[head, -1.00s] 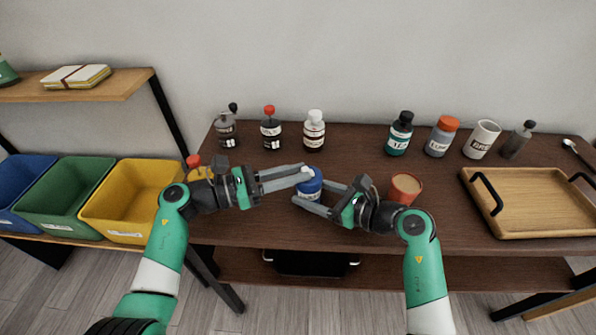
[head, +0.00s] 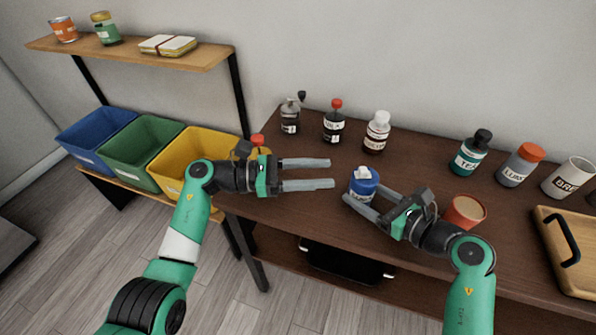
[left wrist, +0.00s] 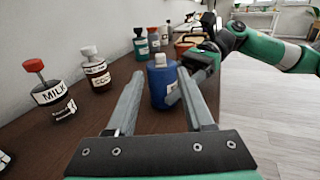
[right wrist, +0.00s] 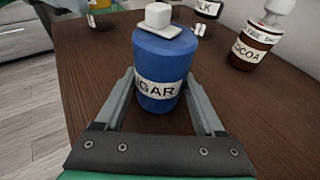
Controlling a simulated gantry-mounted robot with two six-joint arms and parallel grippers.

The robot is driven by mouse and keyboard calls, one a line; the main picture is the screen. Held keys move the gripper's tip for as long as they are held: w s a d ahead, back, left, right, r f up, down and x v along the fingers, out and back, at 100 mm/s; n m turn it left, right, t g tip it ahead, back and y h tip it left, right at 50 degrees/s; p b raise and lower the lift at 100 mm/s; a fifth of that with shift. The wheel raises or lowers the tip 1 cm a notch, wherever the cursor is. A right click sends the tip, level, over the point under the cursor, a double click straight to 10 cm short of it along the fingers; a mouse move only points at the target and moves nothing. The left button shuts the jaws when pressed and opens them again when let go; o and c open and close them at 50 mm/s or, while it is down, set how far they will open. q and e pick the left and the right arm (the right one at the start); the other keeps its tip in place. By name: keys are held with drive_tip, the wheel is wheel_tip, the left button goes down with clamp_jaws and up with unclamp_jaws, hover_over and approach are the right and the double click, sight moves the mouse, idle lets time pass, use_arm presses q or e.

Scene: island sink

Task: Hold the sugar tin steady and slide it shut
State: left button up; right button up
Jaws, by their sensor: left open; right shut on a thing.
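The sugar tin (head: 364,187) is a blue upright cylinder labelled "SUGAR", standing on the dark table. My left gripper (head: 332,173) is open and empty, left of the tin with a gap. In the left wrist view the tin (left wrist: 163,87) appears beyond its fingers.
An orange cup (head: 465,212) stands close by my right gripper. Bottles, including milk (head: 334,124) and cocoa (head: 377,133), line the back of the table. A wooden tray (head: 570,260) is at the right. Coloured bins (head: 140,150) stand left of the table.

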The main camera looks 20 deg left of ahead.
use_arm(q)
drive_tip(key=v, duration=0.5)
drive_tip(key=shift+s+a, duration=0.1)
drive_tip(key=shift+a, duration=0.05)
use_arm(e)
drive_tip(key=o, duration=1.5)
drive_tip(key=shift+c, duration=0.2)
